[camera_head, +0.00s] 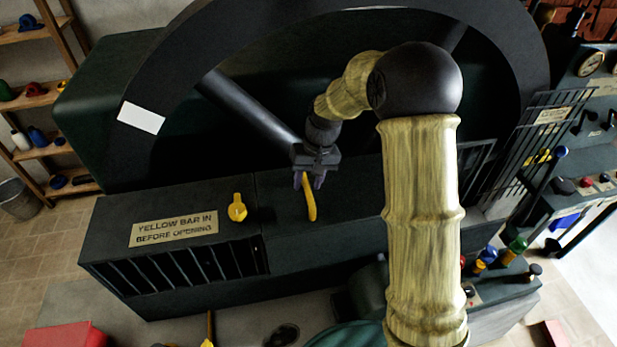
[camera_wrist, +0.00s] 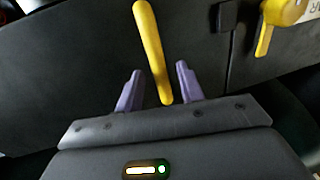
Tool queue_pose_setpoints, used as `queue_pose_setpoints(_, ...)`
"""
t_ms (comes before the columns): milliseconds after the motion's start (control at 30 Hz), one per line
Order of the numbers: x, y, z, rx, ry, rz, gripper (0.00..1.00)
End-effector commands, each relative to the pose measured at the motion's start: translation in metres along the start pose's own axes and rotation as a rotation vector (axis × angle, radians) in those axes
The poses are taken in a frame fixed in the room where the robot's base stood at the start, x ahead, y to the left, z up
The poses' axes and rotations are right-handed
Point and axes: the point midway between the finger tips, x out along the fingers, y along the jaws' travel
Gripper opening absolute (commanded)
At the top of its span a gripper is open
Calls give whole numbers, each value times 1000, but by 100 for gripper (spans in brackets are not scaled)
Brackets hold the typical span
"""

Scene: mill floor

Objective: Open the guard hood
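A dark guard hood (camera_head: 350,195) sits low in front of a large black wheel, and a curved yellow handle (camera_head: 310,204) stands out from it. The handle also shows in the wrist view (camera_wrist: 149,40). My gripper (camera_head: 310,180) is at the handle's upper end in the head view. In the wrist view its two purple fingers (camera_wrist: 159,80) are apart, with the handle's near end between them and gaps on both sides. A yellow bar latch (camera_head: 237,209) sits left of a seam in the housing, and it shows at the upper right in the wrist view (camera_wrist: 276,17).
A sign (camera_head: 173,229) left of the latch reads "YELLOW BAR IN BEFORE OPENING". Black bar grilles (camera_head: 535,140) and a control panel (camera_head: 580,190) stand at the right. A wooden shelf (camera_head: 40,95) is at the far left. A red box (camera_head: 65,335) is at the lower left.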

Motion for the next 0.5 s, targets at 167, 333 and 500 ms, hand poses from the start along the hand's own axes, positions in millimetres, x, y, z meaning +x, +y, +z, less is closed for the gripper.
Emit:
queue_pose_setpoints(167,0,0,0,0,0,0,38)
queue_pose_setpoints(333,0,0,0,0,0,0,10)
queue_pose_setpoints(500,0,0,0,0,1,0,0)
